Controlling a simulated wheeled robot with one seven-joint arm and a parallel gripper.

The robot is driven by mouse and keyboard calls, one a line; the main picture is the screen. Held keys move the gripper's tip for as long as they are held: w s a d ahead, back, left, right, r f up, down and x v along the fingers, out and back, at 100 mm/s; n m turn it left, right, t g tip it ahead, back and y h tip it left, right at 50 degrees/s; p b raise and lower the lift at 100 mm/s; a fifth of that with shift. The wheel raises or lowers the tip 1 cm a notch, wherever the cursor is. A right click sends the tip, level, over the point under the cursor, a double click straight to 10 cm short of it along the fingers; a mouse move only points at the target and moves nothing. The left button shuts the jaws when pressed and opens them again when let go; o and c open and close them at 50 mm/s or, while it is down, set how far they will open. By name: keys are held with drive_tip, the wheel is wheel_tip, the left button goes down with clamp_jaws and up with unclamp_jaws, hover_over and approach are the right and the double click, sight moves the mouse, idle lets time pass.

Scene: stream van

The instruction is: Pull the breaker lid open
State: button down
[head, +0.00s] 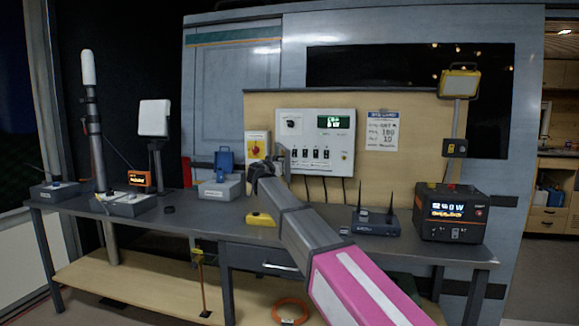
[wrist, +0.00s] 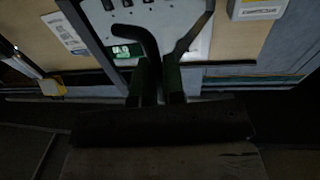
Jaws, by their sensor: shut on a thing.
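The breaker panel (head: 306,126) is a white wall box with a green display, a dial and a row of black switches. It also shows upside down in the wrist view (wrist: 197,48). My gripper (wrist: 158,78) is shut on a dark bent handle (wrist: 138,37) in front of the panel; the fingers hide the handle's end. In the head view my gripper (head: 266,172) is at the panel's lower left. A thin grey piece beside it (head: 283,158) may be the lid's edge. How far the lid stands open I cannot tell.
On the bench stand a grey box with a blue top (head: 221,187), a router (head: 375,221) and a power station (head: 451,212). A yellow item (head: 261,219) lies below my arm.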

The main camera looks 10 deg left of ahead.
drive_tip(key=a+m+g+h, duration=0.4)
drive_tip(key=a+m+h, duration=0.3)
drive_tip(key=a, duration=0.9)
drive_tip(key=shift+w+a+g+h, duration=0.3)
drive_tip(key=shift+w+g+h, duration=0.15)
drive_tip(key=shift+h, duration=0.95)
drive_tip(key=c, duration=1.2)
unclamp_jaws()
drive_tip(key=shift+c, duration=0.2)
drive_tip(key=v, duration=1)
drive_tip(key=shift+s+a, duration=0.25)
